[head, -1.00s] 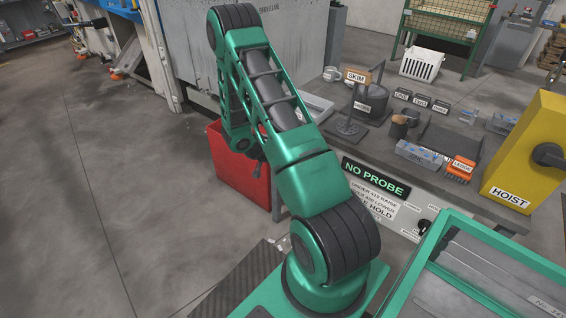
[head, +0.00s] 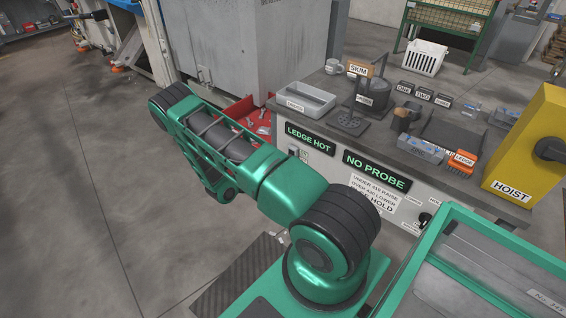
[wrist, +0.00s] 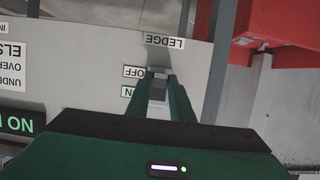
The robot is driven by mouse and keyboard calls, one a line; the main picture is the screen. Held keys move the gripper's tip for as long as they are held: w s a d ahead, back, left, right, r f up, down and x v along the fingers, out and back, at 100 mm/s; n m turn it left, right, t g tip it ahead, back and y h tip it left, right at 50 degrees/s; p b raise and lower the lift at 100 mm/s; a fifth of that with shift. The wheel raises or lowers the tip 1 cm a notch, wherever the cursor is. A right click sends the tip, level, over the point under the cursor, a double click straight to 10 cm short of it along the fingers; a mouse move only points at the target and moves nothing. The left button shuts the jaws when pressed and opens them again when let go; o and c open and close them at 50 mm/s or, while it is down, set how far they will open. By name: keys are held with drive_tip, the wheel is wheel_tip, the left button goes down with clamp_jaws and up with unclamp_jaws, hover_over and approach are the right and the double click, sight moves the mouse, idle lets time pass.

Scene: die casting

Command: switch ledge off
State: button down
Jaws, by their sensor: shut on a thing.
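The ledge switch (wrist: 157,86) is on the grey front panel in the wrist view, which shows the panel upside down. The LEDGE label (wrist: 164,41) is above it in that view, with the OFF label (wrist: 134,71) and a partly covered ON label (wrist: 127,91) beside it. My gripper (wrist: 158,79) is shut on the switch, one finger on each side; which way the switch is thrown I cannot tell. The gripper is hidden in the head view. There the LEDGE HOT display (head: 310,139) is lit green.
The NO PROBE display (head: 376,171) is lit on the same panel. A red bin (head: 247,112) stands left of the panel, also close by in the wrist view (wrist: 262,30).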

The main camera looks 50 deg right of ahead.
drive_tip(key=shift+w+a+f, duration=0.1)
drive_tip(key=shift+w+a, duration=0.05)
drive_tip(key=shift+w, duration=0.1)
drive_tip(key=c, duration=1.6)
unclamp_jaws()
drive_tip(key=shift+o, duration=0.2)
drive_tip(key=shift+s, duration=0.1)
drive_tip(key=v, duration=1)
drive_tip(key=shift+a, duration=0.3)
